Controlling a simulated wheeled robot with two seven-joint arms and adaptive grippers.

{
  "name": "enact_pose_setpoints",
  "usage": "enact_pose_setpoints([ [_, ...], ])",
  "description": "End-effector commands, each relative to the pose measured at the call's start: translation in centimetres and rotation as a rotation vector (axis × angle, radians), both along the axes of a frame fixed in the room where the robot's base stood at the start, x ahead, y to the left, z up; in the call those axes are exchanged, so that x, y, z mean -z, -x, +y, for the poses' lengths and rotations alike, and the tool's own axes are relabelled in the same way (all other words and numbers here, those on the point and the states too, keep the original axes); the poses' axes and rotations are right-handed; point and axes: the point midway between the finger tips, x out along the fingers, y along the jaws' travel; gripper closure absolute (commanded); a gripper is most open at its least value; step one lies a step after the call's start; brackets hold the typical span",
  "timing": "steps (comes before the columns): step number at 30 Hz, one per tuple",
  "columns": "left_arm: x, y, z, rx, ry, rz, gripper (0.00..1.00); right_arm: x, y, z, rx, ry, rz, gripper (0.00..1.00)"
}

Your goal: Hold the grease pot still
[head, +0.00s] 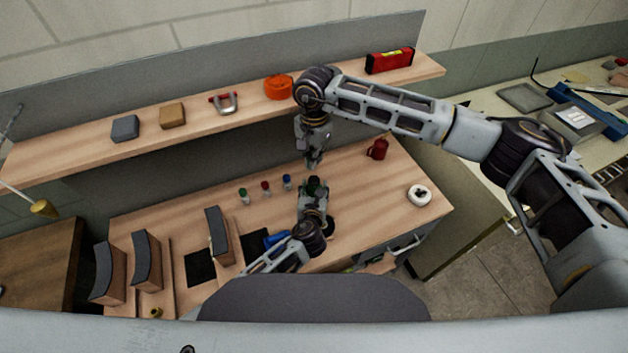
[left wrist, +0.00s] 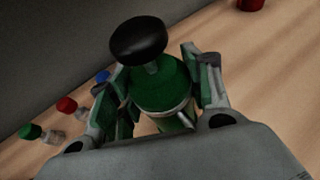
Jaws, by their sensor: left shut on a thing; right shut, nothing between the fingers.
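The grease pot (left wrist: 160,88) is green with a round black knob (left wrist: 138,40) on top, seen close in the left wrist view. In the head view only its dark top (head: 313,182) shows above my left gripper (head: 313,192). My left gripper's fingers (left wrist: 160,85) are shut on the pot, one on each side. The pot stands roughly upright at the workbench; whether its base touches the wood is hidden. My right gripper (head: 313,164) is shut and empty, pointing down just above the pot, apart from it.
Small bottles with green (head: 243,193), red (head: 265,186) and blue (head: 287,180) caps stand left of the pot. A red mug (head: 377,149) and a white roll (head: 419,194) are to the right. Curved panel blocks (head: 218,236) stand at left. A shelf (head: 200,120) runs behind.

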Motion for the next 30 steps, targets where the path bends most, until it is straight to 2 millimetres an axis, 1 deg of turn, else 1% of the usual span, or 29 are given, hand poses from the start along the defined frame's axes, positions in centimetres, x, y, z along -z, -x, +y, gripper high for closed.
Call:
enact_pose_setpoints([
  [8,0.06,0.02,0.01,0.0,-0.001,0.001,0.92,0.0,-0.01,-0.01,0.0,0.0,0.0,1.0],
  [9,0.06,0.02,0.01,0.0,-0.001,0.001,0.49,0.0,-0.01,-0.01,0.0,0.0,0.0,1.0],
  [15,0.05,0.02,0.01,0.0,0.0,0.001,0.25,0.01,0.0,0.0,0.0,0.0,0.0,1.0],
  [25,0.0,0.03,0.0,0.0,0.0,0.0,0.25,0.01,-0.01,0.01,0.0,0.0,0.0,1.0],
  [30,-0.11,0.43,0.01,0.0,0.0,0.001,0.25,0.01,0.0,0.01,0.0,0.0,0.0,1.0],
])
